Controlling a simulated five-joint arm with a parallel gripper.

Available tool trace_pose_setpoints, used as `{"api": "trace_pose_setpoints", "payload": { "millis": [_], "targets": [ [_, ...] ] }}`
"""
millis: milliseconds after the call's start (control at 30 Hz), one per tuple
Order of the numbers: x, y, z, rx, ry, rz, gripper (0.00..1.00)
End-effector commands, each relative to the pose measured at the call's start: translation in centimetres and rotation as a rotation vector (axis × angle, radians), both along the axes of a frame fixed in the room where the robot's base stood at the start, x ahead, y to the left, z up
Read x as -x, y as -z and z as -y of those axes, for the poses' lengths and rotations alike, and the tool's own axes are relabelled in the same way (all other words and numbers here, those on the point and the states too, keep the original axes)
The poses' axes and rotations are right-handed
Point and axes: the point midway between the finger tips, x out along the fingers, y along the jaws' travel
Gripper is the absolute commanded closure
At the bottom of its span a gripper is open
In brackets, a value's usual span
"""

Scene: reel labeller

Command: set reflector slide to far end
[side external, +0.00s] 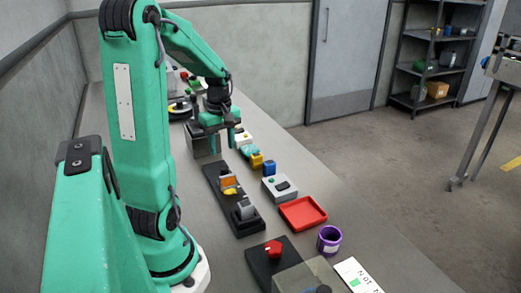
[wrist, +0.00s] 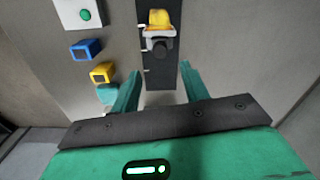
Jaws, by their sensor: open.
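The reflector slide is a dark rail (side external: 212,180) on the bench. An orange and yellow piece (side external: 228,182) sits on it around mid-length. In the wrist view the rail (wrist: 155,84) runs up the picture with pale ticks on its left edge. There the yellow-orange piece (wrist: 158,19) is near the top, with a grey base and a dark knob (wrist: 160,49) below it. My gripper (side external: 222,142) is open and empty, above the rail's far end. In the wrist view its fingers (wrist: 159,90) straddle the rail's line, apart from the knob.
A grey block (side external: 245,209) stands at the rail's near end. Right of the rail are cyan, yellow (side external: 256,160) and blue (side external: 269,167) blocks, a grey box (side external: 279,188) and a red tray (side external: 303,213). A purple cup (side external: 329,239) and a red knob (side external: 273,250) are nearer.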

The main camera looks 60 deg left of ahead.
Motion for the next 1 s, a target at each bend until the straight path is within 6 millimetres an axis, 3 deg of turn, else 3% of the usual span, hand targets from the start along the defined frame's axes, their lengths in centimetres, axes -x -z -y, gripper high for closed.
{"api": "trace_pose_setpoints", "payload": {
  "millis": [267,700,1000],
  "targets": [
    [0.0,1.4,0.1,0.003,0.004,-0.003,0.55],
    [0.0,6.4,0.1,0.003,0.005,-0.003,0.55],
    [0.0,7.8,0.1,0.000,0.005,0.000,0.55]
  ]
}}
